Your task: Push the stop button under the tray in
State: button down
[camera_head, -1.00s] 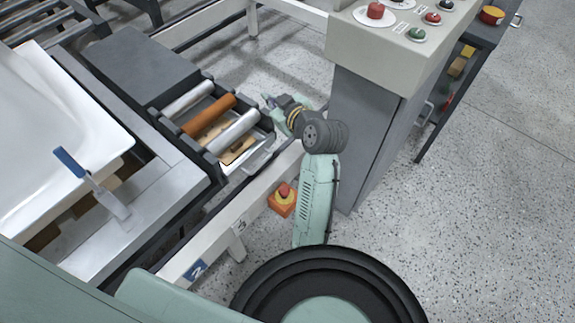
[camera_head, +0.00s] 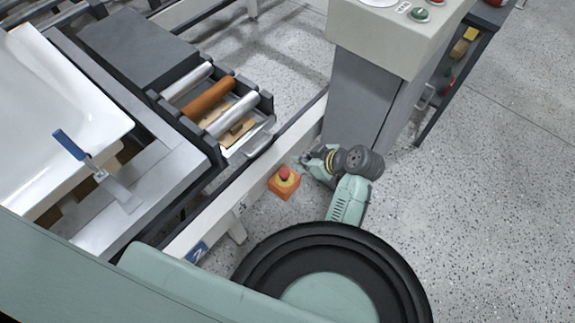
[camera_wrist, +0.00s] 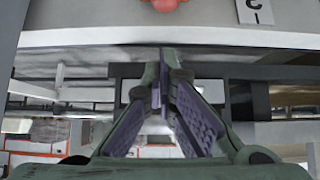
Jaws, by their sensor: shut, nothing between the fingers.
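The white rail (camera_head: 215,212) runs along beside the button. A blue-handled scraper (camera_head: 95,170) lies at the white tub (camera_head: 65,105) on the left. Bare speckled floor (camera_head: 480,210) is open at the right.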

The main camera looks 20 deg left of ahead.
send_over(287, 172)
notch_tip(287, 172, down, 5)
jog(key=shift+d+f+p, duration=0.1)
jog(key=shift+p, duration=0.35)
notch_tip(287, 172, down, 3)
jog(key=shift+r, duration=0.2)
jog(key=shift+f, duration=0.75)
jog(key=shift+f, duration=0.1)
